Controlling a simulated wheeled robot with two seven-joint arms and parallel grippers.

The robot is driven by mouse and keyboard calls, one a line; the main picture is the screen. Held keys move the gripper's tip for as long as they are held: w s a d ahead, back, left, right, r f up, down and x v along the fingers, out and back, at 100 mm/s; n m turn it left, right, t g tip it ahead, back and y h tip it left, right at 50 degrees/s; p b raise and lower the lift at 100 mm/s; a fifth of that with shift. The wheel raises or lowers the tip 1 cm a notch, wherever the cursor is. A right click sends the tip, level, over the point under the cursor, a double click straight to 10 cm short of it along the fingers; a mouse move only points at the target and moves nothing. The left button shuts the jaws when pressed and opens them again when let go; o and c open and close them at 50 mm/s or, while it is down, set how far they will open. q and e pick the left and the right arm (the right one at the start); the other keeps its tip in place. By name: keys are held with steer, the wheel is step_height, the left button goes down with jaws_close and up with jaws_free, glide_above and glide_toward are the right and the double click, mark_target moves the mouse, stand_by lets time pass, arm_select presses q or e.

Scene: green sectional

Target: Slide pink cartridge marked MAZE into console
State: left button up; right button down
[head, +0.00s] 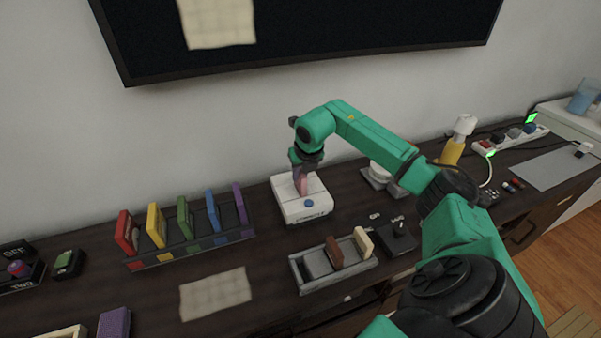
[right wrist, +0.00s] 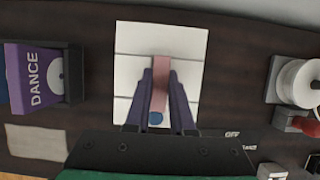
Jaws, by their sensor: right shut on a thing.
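The pink cartridge (head: 302,184) is held upright at the white console (head: 292,210), over its middle. In the right wrist view the pink cartridge (right wrist: 161,84) lines up along the console (right wrist: 188,45), between my fingers. Whether its lower edge is inside the slot cannot be told. The MAZE marking does not show. My right gripper (head: 303,172) is shut on the pink cartridge and points down; it also shows in the right wrist view (right wrist: 161,88). A blue button (right wrist: 155,118) is on the console's near side. My left gripper is not in view.
A rack (head: 192,250) with red, yellow, green, blue and purple cartridges stands left of the console. A grey tray (head: 338,277) with brown and cream cartridges sits in front. A white spool (right wrist: 303,82) stands to the right. A beige cloth (head: 215,293) lies at front left.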

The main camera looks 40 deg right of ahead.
steer(key=shift+f+b, duration=0.8)
steer(key=shift+f, duration=0.3)
steer(key=c, duration=0.7)
jaws_free()
steer(key=v, duration=1.4)
steer(key=shift+r+b, duration=0.35)
